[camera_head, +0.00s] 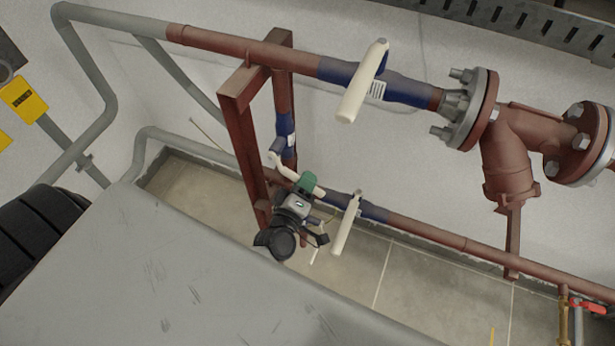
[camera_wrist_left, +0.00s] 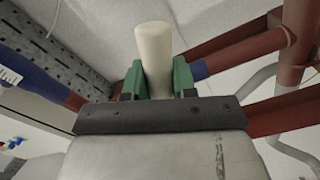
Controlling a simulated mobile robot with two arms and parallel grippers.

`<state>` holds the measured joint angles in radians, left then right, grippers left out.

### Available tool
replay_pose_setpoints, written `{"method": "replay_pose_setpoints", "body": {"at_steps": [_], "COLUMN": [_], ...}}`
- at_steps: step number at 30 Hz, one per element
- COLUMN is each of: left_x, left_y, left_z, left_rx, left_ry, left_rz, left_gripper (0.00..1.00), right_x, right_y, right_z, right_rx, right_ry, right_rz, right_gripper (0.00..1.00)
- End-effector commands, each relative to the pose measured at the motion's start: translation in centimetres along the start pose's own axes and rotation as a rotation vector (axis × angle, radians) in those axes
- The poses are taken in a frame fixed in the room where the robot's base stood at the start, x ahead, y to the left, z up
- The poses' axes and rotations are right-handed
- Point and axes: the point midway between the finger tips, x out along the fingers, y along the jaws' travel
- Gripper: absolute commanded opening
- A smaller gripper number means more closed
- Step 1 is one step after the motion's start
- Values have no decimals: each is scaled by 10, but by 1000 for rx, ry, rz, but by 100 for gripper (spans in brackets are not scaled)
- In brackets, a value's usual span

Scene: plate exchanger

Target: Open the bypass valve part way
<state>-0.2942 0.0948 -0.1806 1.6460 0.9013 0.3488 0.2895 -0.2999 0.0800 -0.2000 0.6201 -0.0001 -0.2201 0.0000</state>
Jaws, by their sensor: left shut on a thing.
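The bypass valve has a blue body (camera_head: 286,127) on the short vertical pipe between the upper and lower pipes. Its cream lever (camera_head: 289,173) points down and to the right in the head view. My left gripper (camera_head: 308,182), with green fingertips, is shut on this lever. In the left wrist view the cream lever (camera_wrist_left: 154,58) stands up between the green fingers (camera_wrist_left: 158,82). The gripper and wrist hide part of the lever and the lower pipe. My right gripper is not in view.
An upper valve with a cream lever (camera_head: 362,82) and a lower one with a cream lever (camera_head: 346,224) flank the gripper. A red-brown bracket (camera_head: 246,140) stands close on its left. A large grey scratched panel (camera_head: 200,270) fills the lower left. A flanged strainer (camera_head: 507,150) is at right.

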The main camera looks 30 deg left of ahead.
Motion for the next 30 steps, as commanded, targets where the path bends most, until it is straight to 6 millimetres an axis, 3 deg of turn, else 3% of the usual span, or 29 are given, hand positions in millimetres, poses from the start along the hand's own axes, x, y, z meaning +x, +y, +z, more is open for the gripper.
{"method": "replay_pose_setpoints", "body": {"at_steps": [8,9,13,23,30], "left_x": [0,0,0,-3,-39], "left_y": [-2,-2,-2,-2,-3], "left_z": [0,0,0,0,1], "left_rx": [11,10,8,7,8], "left_ry": [-2,-2,-2,-1,-3], "left_rz": [-2,-3,-2,-2,-5], "left_gripper": [0,31,51,52,52], "right_x": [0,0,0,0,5], "right_y": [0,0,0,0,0], "right_z": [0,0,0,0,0], "right_rx": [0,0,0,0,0], "right_ry": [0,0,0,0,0], "right_rz": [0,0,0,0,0], "right_gripper": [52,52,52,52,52]}}
